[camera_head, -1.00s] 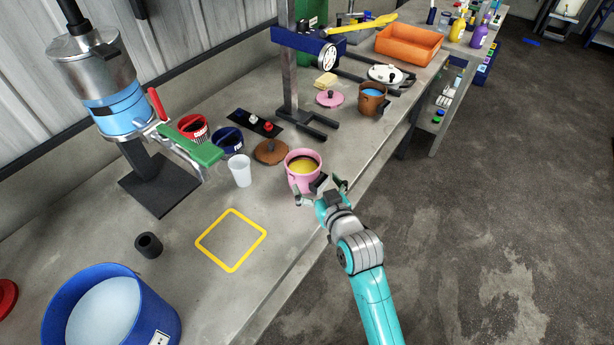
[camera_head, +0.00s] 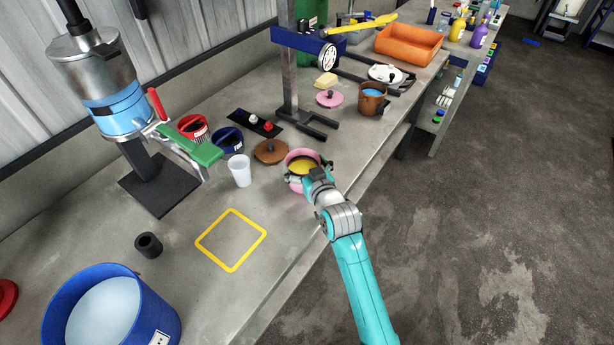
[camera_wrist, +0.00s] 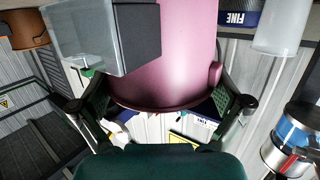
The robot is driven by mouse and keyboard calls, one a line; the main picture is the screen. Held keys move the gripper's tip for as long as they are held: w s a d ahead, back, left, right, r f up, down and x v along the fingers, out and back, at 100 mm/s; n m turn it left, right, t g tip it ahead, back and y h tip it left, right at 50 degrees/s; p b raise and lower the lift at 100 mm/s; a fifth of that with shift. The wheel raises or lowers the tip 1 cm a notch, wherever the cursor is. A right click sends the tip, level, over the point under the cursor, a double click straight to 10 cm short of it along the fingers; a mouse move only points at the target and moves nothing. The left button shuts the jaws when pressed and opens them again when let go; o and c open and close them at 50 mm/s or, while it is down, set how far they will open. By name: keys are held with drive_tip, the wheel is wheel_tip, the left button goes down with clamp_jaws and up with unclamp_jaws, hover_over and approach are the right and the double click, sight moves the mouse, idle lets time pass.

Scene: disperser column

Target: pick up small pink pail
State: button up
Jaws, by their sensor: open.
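The small pink pail (camera_head: 298,158) stands on the grey bench near its front edge, with yellow contents inside. In the wrist view the pail (camera_wrist: 185,55) fills the upper middle, close to the camera. My gripper (camera_head: 306,176) is at the pail's near side, with its fingers spread to either side of the pail. In the wrist view my gripper (camera_wrist: 165,105) is open, one finger left and one right of the pail's wall. The near wall of the pail is partly hidden by my gripper in the head view. I cannot tell whether the fingers touch it.
A white cup (camera_head: 240,171) and a brown lid (camera_head: 271,152) stand close left of the pail. A stand's post (camera_head: 290,75) rises behind it. A yellow square outline (camera_head: 231,269) marks clear bench at the front. A brown pail (camera_head: 372,103) stands further right.

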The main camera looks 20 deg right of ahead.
drive_tip(key=shift+r, duration=0.1)
drive_tip(key=c, duration=1.5)
